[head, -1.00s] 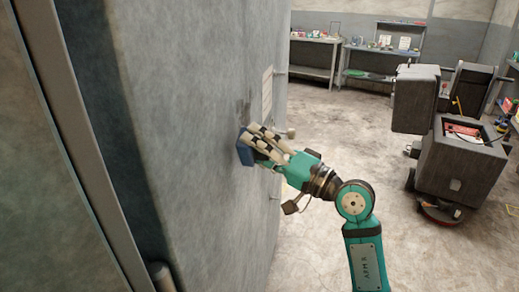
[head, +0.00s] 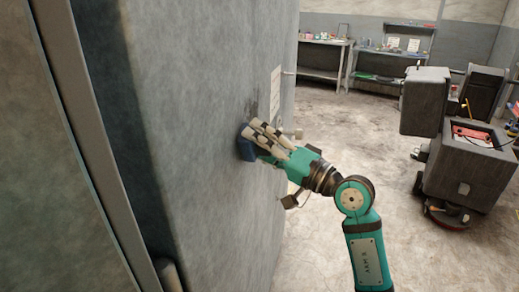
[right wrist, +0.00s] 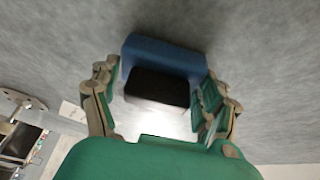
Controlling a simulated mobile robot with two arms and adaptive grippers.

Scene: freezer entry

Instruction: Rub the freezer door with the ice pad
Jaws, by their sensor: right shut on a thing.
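The freezer door (head: 205,120) is a large grey slab standing upright on the left of the head view. My right gripper (head: 262,140) is shut on the blue ice pad (head: 247,147), at the door's face. In the right wrist view, the pad (right wrist: 165,56) sits between the two fingers with a dark block (right wrist: 158,87) on its near side. The pad looks to be against the grey door surface (right wrist: 260,60), but the contact itself is hidden. My left gripper is not in view.
A paper sheet (head: 275,92) is fixed near the door's right edge. A grey wheeled cleaning machine (head: 465,165) stands at the right. Shelves with small items (head: 322,55) line the back wall. The concrete floor (head: 345,125) between is clear.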

